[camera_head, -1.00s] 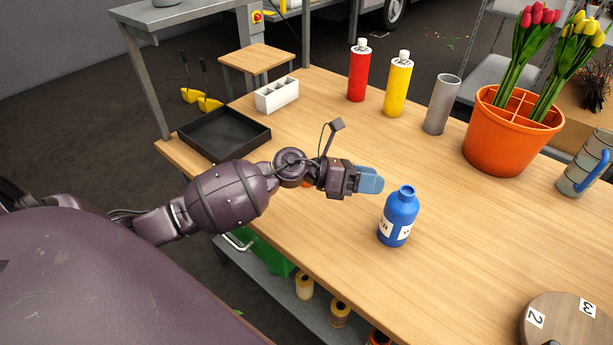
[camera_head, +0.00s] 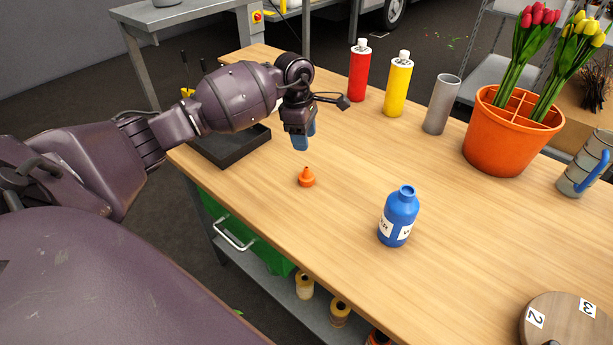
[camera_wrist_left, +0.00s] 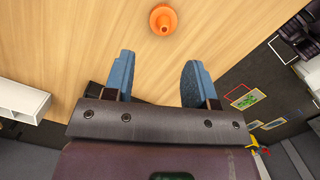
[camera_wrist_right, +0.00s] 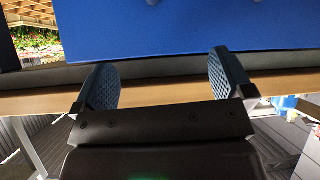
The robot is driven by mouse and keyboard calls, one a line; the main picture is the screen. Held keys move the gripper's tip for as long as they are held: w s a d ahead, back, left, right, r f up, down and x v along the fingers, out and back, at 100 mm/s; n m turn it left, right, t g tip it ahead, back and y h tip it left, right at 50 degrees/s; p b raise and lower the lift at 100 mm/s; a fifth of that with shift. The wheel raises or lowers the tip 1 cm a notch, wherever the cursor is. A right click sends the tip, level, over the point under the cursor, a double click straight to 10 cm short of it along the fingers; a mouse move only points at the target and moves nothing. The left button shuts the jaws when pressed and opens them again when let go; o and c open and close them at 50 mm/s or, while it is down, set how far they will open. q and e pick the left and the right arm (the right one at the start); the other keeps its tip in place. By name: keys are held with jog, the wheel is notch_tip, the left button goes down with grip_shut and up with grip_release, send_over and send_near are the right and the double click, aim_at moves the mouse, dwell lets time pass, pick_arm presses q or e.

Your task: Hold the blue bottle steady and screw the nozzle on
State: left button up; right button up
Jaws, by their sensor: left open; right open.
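The blue bottle (camera_head: 399,217) stands upright on the wooden table with its mouth open and white labels on its side. The orange nozzle (camera_head: 306,177) stands on the table to the left of the bottle, tip up. It also shows at the top of the left wrist view (camera_wrist_left: 162,19). My left gripper (camera_head: 303,143) points down, open and empty, behind the nozzle and apart from it; its blue fingers are spread in its wrist view (camera_wrist_left: 155,80). My right gripper (camera_wrist_right: 168,80) is open and empty in its own wrist view and does not show in the head view.
A black tray (camera_head: 238,146) lies partly behind my left arm. A red bottle (camera_head: 358,72), a yellow bottle (camera_head: 397,85), a grey cylinder (camera_head: 441,105) and an orange tulip pot (camera_head: 510,130) stand at the back. A round numbered board (camera_head: 565,325) is front right. The table's middle is clear.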

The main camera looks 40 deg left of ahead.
aim_at(306, 168)
pick_arm(q)
jog(key=shift+a, duration=0.2)
jog(key=f, duration=0.5)
jog(key=shift+w+d+f, duration=0.1)
jog(key=shift+d+f, duration=0.2)
jog(key=shift+d, duration=0.1)
jog(key=shift+r, duration=0.1)
jog(key=f, duration=0.4)
jog(key=shift+s+d+b, duration=0.3)
jog(key=shift+s+b, duration=0.05)
jog(key=shift+f, duration=0.65)
